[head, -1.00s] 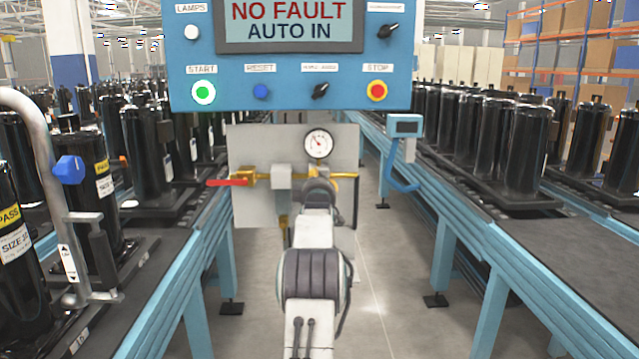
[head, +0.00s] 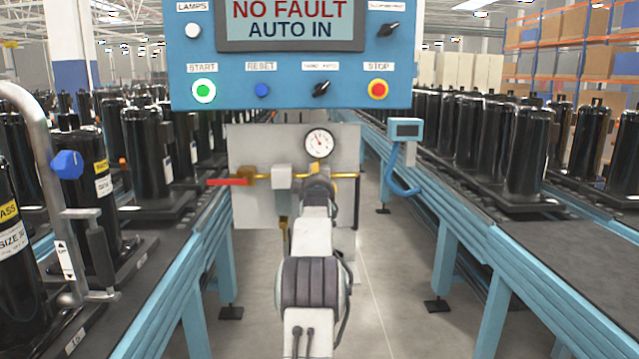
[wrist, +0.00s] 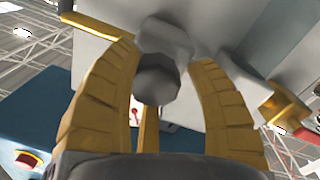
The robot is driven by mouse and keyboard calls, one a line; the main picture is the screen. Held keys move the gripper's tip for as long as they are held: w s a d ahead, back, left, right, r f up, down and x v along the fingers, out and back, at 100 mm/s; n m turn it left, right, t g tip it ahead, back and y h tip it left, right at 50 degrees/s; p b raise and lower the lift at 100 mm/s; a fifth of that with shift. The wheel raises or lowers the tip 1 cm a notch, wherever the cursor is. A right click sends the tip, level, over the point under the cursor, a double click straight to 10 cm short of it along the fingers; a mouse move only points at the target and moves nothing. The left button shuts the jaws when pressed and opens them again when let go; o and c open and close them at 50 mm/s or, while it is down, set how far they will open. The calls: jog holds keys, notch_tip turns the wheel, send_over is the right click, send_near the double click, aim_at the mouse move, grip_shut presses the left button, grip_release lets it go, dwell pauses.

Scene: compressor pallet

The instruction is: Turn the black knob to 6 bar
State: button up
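The black knob (wrist: 157,80) shows in the wrist view as a dark round end below a grey housing (wrist: 165,42). My gripper (wrist: 160,52) has its yellow fingers spread on both sides of the knob, with gaps visible, so it looks open around it. A further finger stands behind, lower in the picture.
A brass pipe (head: 258,176) with a red lever (head: 228,182) runs across the grey plate (head: 245,205). A blue control panel (head: 290,85) hangs above. Conveyors with black compressors (head: 148,150) flank both sides. A blue hooked device (head: 405,130) stands right. The aisle floor is clear.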

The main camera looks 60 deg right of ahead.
jog(key=shift+o, duration=1.2)
jog(key=shift+f, duration=0.1)
jog(key=shift+s, duration=0.15)
jog(key=v, duration=1.1)
jog(key=shift+s+a, duration=0.15)
jog(key=shift+a, duration=0.2)
